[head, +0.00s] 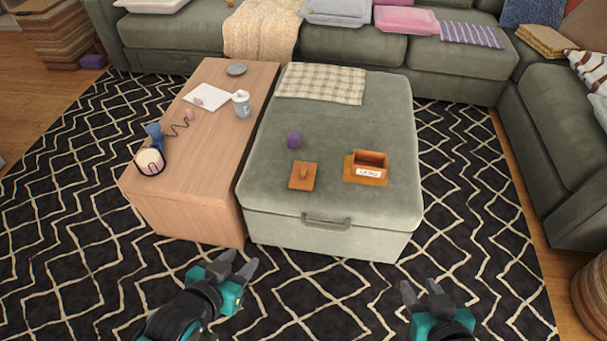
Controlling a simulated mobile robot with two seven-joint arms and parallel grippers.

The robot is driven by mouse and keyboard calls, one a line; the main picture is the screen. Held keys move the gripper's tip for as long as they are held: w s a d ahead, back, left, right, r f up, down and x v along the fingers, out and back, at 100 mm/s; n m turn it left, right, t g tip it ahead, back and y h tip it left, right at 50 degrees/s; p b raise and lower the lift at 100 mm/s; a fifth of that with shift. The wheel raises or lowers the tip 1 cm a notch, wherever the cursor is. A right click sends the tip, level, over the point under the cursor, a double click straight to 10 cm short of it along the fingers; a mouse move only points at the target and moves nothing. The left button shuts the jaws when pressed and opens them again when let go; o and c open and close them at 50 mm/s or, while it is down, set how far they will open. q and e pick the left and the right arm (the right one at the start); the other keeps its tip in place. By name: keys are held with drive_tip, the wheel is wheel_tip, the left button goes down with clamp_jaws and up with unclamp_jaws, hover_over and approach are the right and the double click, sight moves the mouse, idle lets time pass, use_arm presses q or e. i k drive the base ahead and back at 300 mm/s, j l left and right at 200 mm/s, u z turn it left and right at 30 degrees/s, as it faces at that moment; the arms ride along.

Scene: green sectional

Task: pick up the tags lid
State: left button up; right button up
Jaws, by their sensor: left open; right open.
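A flat brown lid (302,177) with a small knob lies on the green ottoman (270,180), near its front edge. A small open brown box (366,168) with a white label stands to the right of the lid, apart from it; the label is too small to read surely. My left gripper (241,263) is open and empty, in front of the ottoman and to the left of the lid in the picture. My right gripper (420,287) is open and empty, in front of the ottoman's right side. Neither gripper touches the lid or box.
A purple object (294,140) stands behind the lid. A checked cloth (320,84) lies at the ottoman's back. A wooden table (205,147) on the left holds a cup (242,104), a lamp-like item (150,162) and paper (206,96). Green sofas (430,65) stand behind and right.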

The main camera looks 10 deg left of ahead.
sight(302, 173)
drive_tip(key=i+j+z, duration=0.25)
drive_tip(key=i+j, duration=0.15)
drive_tip(key=i+j+z, duration=0.3)
drive_tip(key=i+j, duration=0.1)
drive_tip(key=j, duration=0.05)
